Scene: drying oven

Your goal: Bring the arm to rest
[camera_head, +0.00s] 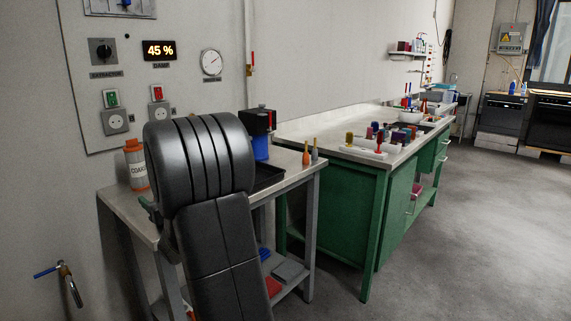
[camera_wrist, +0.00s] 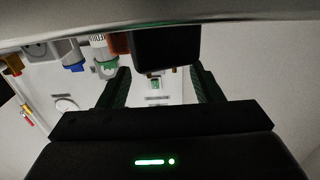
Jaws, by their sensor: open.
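My gripper (camera_wrist: 160,72) is in the wrist view, its two dark green fingers spread apart. Nothing sits clasped between them; a pale panel with a small green part shows beyond the gap. A black boxy thing (camera_wrist: 166,48) shows past the fingertips; I cannot tell how far off it is. In the head view my black arm stands in front of the small bench (camera_head: 290,178) and hides part of it. My gripper cannot be made out there.
On the small bench are an orange-capped bottle (camera_head: 136,165), a black tray (camera_head: 268,176) and a blue container (camera_head: 260,147) below a black box. Behind is a wall panel with a 45 % display (camera_head: 159,50). A green workbench (camera_head: 335,215) stands to the right; the floor (camera_head: 450,240) there is clear.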

